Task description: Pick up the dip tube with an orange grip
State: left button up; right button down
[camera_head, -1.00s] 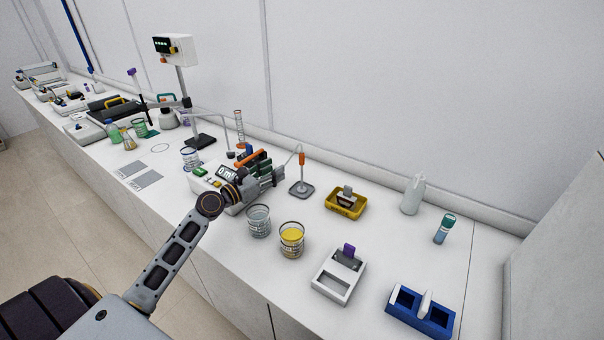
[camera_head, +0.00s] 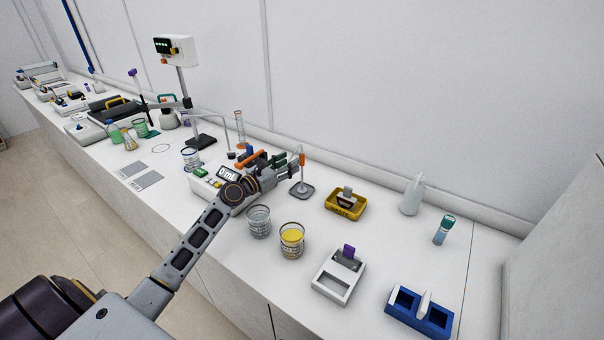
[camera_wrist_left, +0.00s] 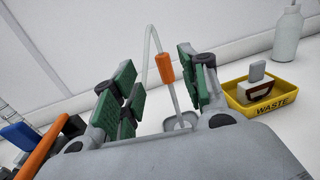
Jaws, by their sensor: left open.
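The dip tube with its orange grip (camera_head: 302,159) stands upright on a small grey base (camera_head: 301,191), its bent white tube curving over at the top. My left gripper (camera_head: 297,161) reaches toward it from the left, close to the orange grip. In the left wrist view the open green-padded fingers of my left gripper (camera_wrist_left: 160,88) lie on either side of the orange grip (camera_wrist_left: 166,68). The grip looks nearer the right finger. I cannot tell how far ahead of the fingertips it is. My right gripper is not in view.
A pump unit with a display (camera_head: 228,173) sits under my left arm. A yellow waste tray (camera_head: 345,212) is to the right, with a wash bottle (camera_head: 412,196) beyond.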

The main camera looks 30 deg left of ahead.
aim_at(302, 165)
pick_arm(q)
jog(key=shift+x, duration=1.05)
jog(key=shift+w, duration=0.1)
jog(key=shift+d+f+x, duration=0.1)
jog(key=shift+f+x, duration=0.1)
jog(key=shift+x, duration=1.05)
jog(key=shift+d+f+x, duration=0.1)
jog(key=shift+f+x, duration=0.1)
jog(key=shift+x, duration=1.05)
jog(key=shift+c, duration=0.4)
grip_shut()
